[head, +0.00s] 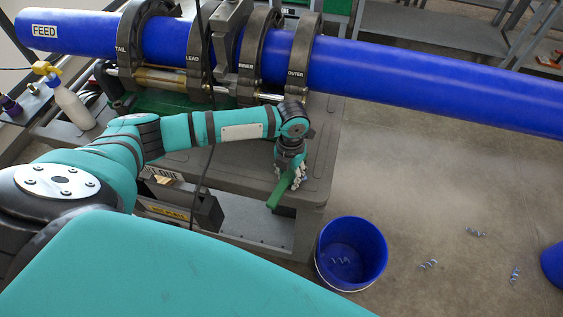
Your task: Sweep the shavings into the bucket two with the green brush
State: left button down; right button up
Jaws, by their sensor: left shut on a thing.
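My left gripper (289,178) is shut on the green brush (279,194), over the front right corner of the cart. A blue bucket (326,271) stands on the floor just right of the cart, with a few curled blue shavings (341,260) inside. More curled shavings lie on the floor to its right: one (428,264), one farther back (475,232) and one farther right (515,274). A second blue bucket (553,266) is cut off by the right edge. I see no label telling which is bucket two. My right gripper is out of view.
A long blue pipe (430,83) runs through dark clamps on the cart (318,140) and sticks out to the right above the floor. A spray bottle (70,105) stands at left. A black cable hangs over the cart. The floor right of the cart is mostly clear.

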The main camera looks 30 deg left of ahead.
pick_arm(q)
jog(key=shift+w+d+f+b, duration=0.1)
jog(key=shift+w+d+b, duration=0.25)
jog(key=shift+d, duration=0.55)
jog(key=shift+w+d+b, duration=0.3)
jog(key=shift+d, duration=0.55)
jog(key=shift+w+d+b, duration=0.3)
jog(key=shift+d+b, duration=0.1)
jog(key=shift+d, duration=0.45)
jog(key=shift+w+d+b, duration=0.3)
jog(key=shift+d+b, duration=0.05)
jog(key=shift+d, duration=0.45)
jog(key=shift+r+p, duration=0.75)
jog(key=shift+s+a+r+p, duration=0.1)
jog(key=shift+a+r+p, duration=0.1)
jog(key=shift+r+p, duration=0.5)
jog(key=shift+s+a+r+p, duration=0.1)
jog(key=shift+a+r+p, duration=0.15)
jog(key=shift+r+p, duration=0.5)
jog(key=shift+s+a+r+p, duration=0.1)
jog(key=shift+a+r+p, duration=0.1)
jog(key=shift+r+p, duration=0.5)
